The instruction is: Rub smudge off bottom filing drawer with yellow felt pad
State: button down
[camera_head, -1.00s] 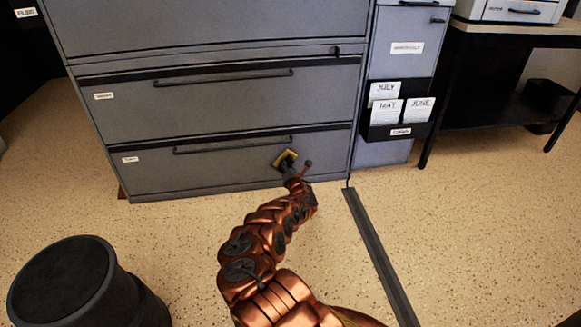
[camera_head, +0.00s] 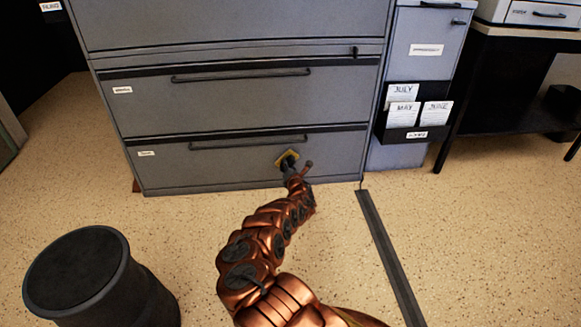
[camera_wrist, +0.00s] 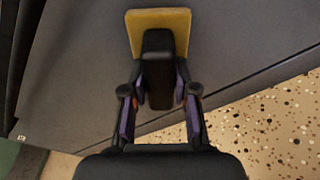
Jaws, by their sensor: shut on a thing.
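The bottom filing drawer (camera_head: 215,168) is grey with a dark bar handle and a small white label at its left. My gripper (camera_head: 290,165) is in front of its right part, below the right end of the handle. In the wrist view my gripper (camera_wrist: 159,85) is shut on the dark grip block of the yellow felt pad (camera_wrist: 178,20). The pad also shows in the head view (camera_head: 281,158), up at the drawer face. I cannot tell whether it touches. No smudge is visible; the pad and gripper may hide it.
A black round stool or bin (camera_head: 80,275) stands on the floor at lower left. A dark floor strip (camera_head: 388,255) runs right of my arm. A grey cabinet (camera_head: 415,60) with a black card holder (camera_head: 400,130) stands at right. Speckled floor is open between.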

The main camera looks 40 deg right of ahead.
jog(key=shift+a+r, duration=0.1)
jog(key=shift+f+p+v, duration=0.15)
jog(key=shift+p+v, duration=0.65)
jog(key=shift+v, duration=0.7)
jog(key=shift+f+p+v, duration=0.15)
jog(key=shift+p+v, duration=0.65)
jog(key=shift+v, duration=0.65)
jog(key=shift+a+f, duration=0.1)
jog(key=p+v, duration=0.1)
jog(key=v, duration=0.2)
jog(key=shift+a+f, duration=0.1)
jog(key=shift+f, duration=0.1)
jog(key=shift+w, duration=0.15)
